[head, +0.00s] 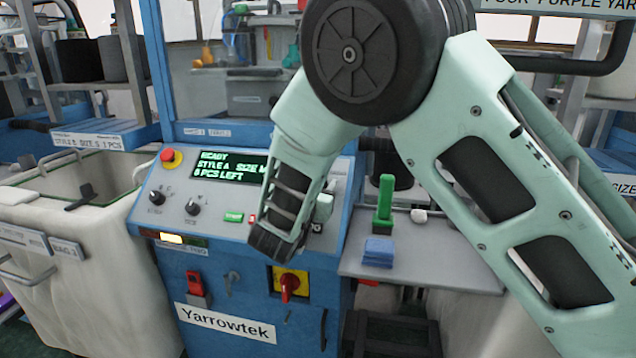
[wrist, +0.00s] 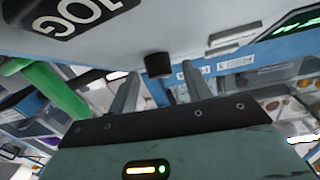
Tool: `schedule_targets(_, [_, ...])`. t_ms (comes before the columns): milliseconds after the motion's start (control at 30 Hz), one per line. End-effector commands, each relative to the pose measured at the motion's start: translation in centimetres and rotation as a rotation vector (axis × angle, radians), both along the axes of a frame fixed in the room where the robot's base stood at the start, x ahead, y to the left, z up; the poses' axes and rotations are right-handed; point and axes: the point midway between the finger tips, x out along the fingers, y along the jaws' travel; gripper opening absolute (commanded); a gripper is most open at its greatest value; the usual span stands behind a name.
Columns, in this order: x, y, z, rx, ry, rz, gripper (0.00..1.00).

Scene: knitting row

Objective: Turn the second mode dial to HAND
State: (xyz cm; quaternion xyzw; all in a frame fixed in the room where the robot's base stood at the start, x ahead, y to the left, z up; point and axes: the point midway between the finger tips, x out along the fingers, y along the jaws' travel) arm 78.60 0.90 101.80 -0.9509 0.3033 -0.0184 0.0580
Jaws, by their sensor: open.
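In the wrist view, a black knob (wrist: 158,65) stands out from the pale control panel, between and just beyond my gripper's (wrist: 160,75) two fingers. The fingers are apart and hold nothing. I cannot tell whether they touch the knob. A dark JOG label (wrist: 78,18) sits to its left; no HAND marking is readable, nor the knob's setting. In the head view, my own arm covers the panel's right part and hides the gripper's tips. Two black dials, a left one (head: 170,190) and a right one (head: 192,208), show on the panel's left; their lettering is too small to read.
The panel carries a lit display (head: 232,166), a red stop button (head: 169,156) and a green button (head: 234,217). A red switch (head: 290,285) on yellow is below.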

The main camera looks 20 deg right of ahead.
Motion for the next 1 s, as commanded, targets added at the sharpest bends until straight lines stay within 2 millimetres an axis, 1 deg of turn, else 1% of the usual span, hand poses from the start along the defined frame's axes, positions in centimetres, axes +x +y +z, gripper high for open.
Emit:
schedule_targets(267, [0.14, -0.13, 0.00, 0.000, 0.000, 0.000, 0.49])
schedule_targets(300, [0.14, -0.13, 0.01, 0.000, 0.000, 0.000, 0.44])
schedule_targets(367, [0.14, -0.13, 0.01, 0.000, 0.000, 0.000, 0.27])
schedule_targets(400, [0.14, -0.11, 0.01, 0.000, 0.000, 0.000, 0.16])
schedule_targets(433, [0.14, -0.11, 0.01, 0.000, 0.000, 0.000, 0.08])
schedule_targets(467, [0.13, -0.11, 0.01, 0.000, 0.000, 0.000, 0.05])
schedule_targets(767, [0.18, -0.06, 0.01, 0.014, -0.008, -0.019, 0.05])
schedule_targets(1000, [0.31, 0.10, -0.01, 0.078, -0.045, -0.110, 0.05])
